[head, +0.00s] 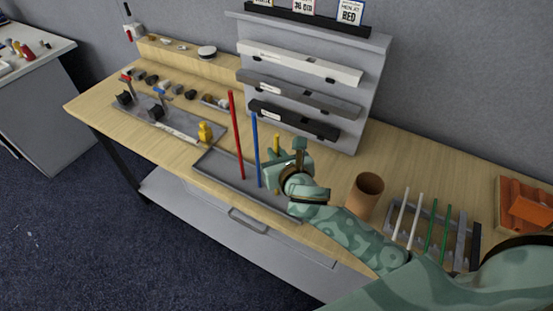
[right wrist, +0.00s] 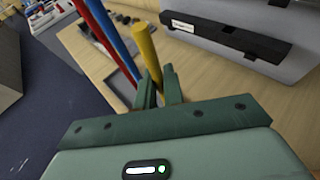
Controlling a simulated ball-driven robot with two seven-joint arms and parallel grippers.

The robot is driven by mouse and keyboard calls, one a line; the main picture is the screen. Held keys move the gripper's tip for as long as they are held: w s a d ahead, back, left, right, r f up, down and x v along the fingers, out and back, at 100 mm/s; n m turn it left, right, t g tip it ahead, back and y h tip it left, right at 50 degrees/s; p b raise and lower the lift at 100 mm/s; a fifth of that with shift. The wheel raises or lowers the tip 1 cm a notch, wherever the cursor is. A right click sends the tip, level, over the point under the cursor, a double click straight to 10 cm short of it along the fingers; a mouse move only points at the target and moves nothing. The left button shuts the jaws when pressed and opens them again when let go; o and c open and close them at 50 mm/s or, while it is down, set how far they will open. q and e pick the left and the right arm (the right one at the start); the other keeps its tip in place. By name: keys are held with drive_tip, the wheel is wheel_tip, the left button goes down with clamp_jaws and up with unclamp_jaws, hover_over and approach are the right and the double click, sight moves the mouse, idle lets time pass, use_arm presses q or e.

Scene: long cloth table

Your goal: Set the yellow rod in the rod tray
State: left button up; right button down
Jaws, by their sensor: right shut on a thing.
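The yellow rod (head: 277,146) is upright between the fingers of my right gripper (head: 293,160). The right wrist view also shows the yellow rod (right wrist: 149,55) between the shut fingers (right wrist: 158,88), with its upper part sticking out. Its lower end is largely hidden by the gripper. A flat dark grey tray (head: 218,169) lies below and left of the gripper. A red rod (head: 236,135) and a blue rod (head: 255,150) stand upright in it, left of the yellow rod. I cannot tell whether the yellow rod touches the tray. My left gripper is out of view.
A brown cup (head: 366,194) and a grey rack (head: 462,241) with white and green rods stand to the right. An orange bin (head: 527,210) is at the far right. A shelf stand (head: 350,126) rises behind the gripper. Tools and a yellow piece (head: 205,132) are left.

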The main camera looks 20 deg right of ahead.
drive_tip(key=c, duration=1.5)
unclamp_jaws()
drive_tip(key=p+v, duration=0.1)
drive_tip(key=v, duration=1.1)
drive_tip(key=shift+r, duration=0.15)
